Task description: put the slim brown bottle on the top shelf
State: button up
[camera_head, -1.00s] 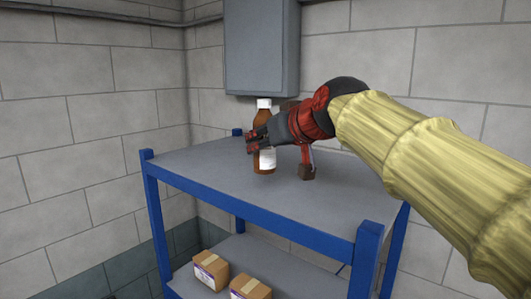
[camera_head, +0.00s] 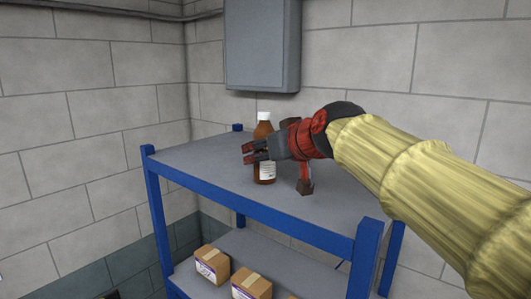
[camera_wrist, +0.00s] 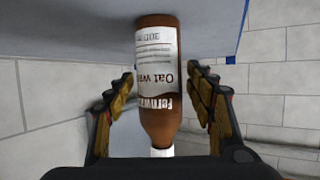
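The slim brown bottle (camera_head: 265,172), with a white cap and white label, stands upright on the grey top shelf (camera_head: 200,160) of the blue-framed rack. My gripper (camera_head: 247,152) is level with its upper part and hides some of it in the head view. In the wrist view the bottle (camera_wrist: 160,118) lies between the two fingers, its cap toward the camera and partly hidden by the gripper body. A gap shows between each finger and the bottle, so my gripper is open around it.
The top shelf is otherwise bare, with blue corner posts (camera_head: 366,245) rising slightly above it. Small cardboard boxes (camera_head: 212,266) stand on the lower shelf. A grey wall cabinet (camera_head: 262,45) hangs above the back of the rack.

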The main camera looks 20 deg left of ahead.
jog(key=shift+r, duration=0.1)
jog(key=shift+s+d+r, duration=0.1)
jog(key=shift+r, duration=0.05)
jog(key=b+v, duration=0.3)
jog(key=v, duration=0.8)
jog(key=shift+s+d, duration=0.25)
jog(key=shift+s, duration=0.05)
